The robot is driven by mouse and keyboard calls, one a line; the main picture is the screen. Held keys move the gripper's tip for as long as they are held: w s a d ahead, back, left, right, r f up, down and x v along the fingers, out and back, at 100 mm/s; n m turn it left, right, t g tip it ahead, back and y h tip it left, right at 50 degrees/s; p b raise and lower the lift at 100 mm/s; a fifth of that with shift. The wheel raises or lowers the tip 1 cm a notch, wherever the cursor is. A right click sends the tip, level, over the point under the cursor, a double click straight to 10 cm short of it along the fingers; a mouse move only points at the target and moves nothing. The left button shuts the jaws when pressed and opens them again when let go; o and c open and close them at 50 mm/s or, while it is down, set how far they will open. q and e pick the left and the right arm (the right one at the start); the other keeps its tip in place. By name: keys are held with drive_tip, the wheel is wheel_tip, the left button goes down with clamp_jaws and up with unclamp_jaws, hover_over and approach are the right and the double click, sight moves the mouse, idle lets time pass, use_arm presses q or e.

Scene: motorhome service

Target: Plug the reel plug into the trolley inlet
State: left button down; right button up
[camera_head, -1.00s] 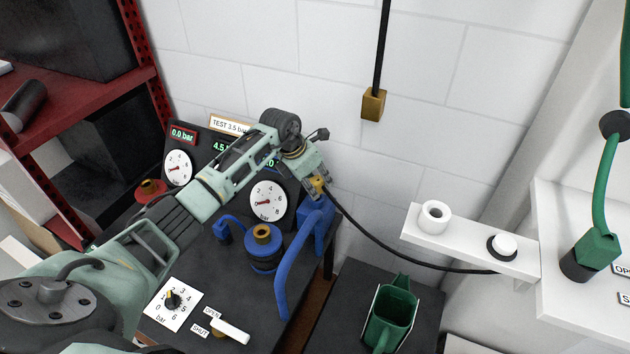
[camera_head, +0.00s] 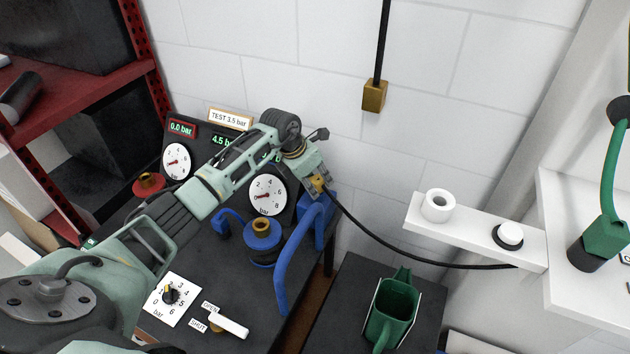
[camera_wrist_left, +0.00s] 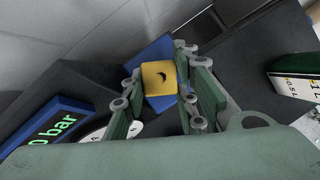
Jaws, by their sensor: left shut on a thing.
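My left gripper (camera_head: 317,177) reaches over the dark bench from the left and is shut on a small yellow plug (camera_head: 320,184). A black cable (camera_head: 372,237) runs from the plug down to the right. In the left wrist view the yellow plug (camera_wrist_left: 159,78) sits between the fingers. A blue box (camera_head: 313,219) at the bench's right end lies just below the plug, and blue (camera_wrist_left: 150,52) shows behind the plug in the wrist view. I cannot tell whether plug and box touch. No trolley inlet can be made out for certain. My right gripper is not in view.
Gauges (camera_head: 267,194), a blue fitting with a brass top (camera_head: 262,240) and a blue hose (camera_head: 287,270) stand close to the arm. A white shelf (camera_head: 470,235) with a white ring juts out at right. A green container (camera_head: 392,311) stands below it. A brass-coloured block (camera_head: 374,96) hangs at the wall.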

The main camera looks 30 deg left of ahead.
use_arm(q)
drive_tip(key=shift+f, duration=0.2)
drive_tip(key=c, duration=1.3)
unclamp_jaws()
drive_tip(key=shift+r, duration=0.1)
